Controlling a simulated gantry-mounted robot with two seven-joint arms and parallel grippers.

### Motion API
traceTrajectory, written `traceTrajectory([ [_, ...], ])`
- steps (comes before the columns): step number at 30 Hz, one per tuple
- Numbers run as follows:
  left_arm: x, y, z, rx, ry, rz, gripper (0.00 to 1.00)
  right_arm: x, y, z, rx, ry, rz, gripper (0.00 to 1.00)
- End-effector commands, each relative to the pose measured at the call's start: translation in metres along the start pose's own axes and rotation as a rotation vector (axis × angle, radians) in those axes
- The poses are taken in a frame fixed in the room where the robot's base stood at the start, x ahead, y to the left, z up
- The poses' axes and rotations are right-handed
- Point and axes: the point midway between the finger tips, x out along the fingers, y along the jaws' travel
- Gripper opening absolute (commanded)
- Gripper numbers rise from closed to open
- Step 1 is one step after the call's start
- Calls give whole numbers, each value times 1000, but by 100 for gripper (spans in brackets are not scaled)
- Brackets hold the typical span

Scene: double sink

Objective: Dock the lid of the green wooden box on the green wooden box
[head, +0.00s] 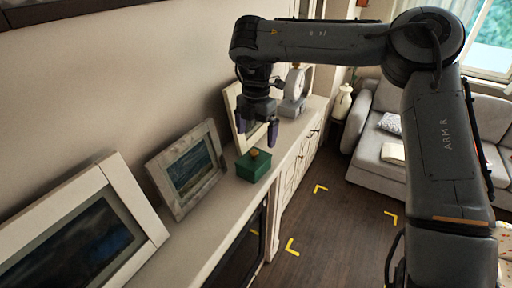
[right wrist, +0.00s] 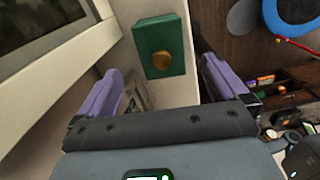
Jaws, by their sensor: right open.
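The green wooden box (head: 250,170) stands on the long white cabinet top, near its front edge. Its green lid (right wrist: 149,40) with a round gold knob (right wrist: 162,61) shows on top of it. I cannot tell whether the lid sits fully flush. My right gripper (head: 259,133) hangs above the box with its fingers pointing down, open and empty. In the right wrist view the lid lies beyond the two purple fingers, between their lines, and they appear apart from it. My left gripper is not in view.
Framed pictures (head: 187,168) lean against the wall left of the box, and another frame (head: 236,106) stands behind the gripper. A grey scale-like object (head: 294,88) stands farther along the cabinet. A sofa (head: 378,150) is at the right, across open floor.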

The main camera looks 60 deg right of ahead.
Motion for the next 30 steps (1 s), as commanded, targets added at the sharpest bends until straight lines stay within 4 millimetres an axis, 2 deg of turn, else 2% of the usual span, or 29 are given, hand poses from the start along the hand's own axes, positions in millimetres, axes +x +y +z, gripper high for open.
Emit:
traceTrajectory([
  [6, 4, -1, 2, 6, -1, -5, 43, -35, 0, 0, 2, -3, 1, 100],
  [12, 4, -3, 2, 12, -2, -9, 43, -50, 0, 0, 2, -1, 0, 100],
  [30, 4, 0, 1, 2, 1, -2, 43, -52, 0, 0, 1, 1, 0, 100],
])
